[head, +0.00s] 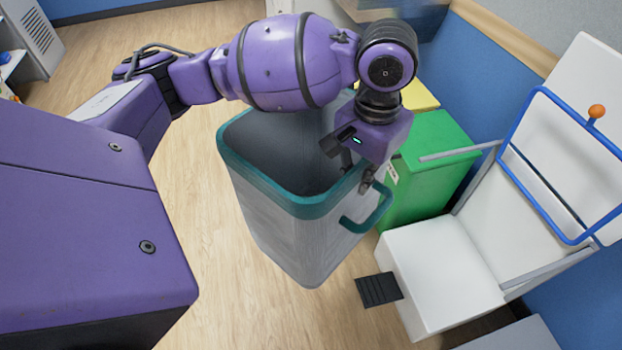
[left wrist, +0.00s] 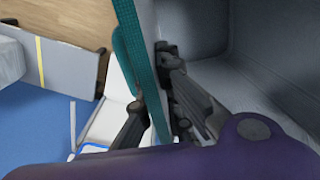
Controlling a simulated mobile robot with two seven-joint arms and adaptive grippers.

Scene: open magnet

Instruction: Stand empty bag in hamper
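The hamper (head: 305,235) is a tall grey bin with a teal rim and a teal handle (head: 368,210) on its right side. It stands upright on the floor, and the part of its inside that shows looks empty. My left gripper (head: 357,176) is at the rim's right side, near the handle. In the left wrist view the gripper (left wrist: 158,112) has its fingers apart, one on each side of the teal rim (left wrist: 140,62), with one inside the hamper. I cannot tell whether they touch it. I can make out no bag. My right gripper is out of view.
A green bin (head: 430,165) stands right behind the hamper, with a yellow bin (head: 420,95) beyond. A white chair-like unit (head: 440,270) with a blue frame (head: 505,130) and orange knob is at the right. Wood floor (head: 195,215) is clear left of the hamper.

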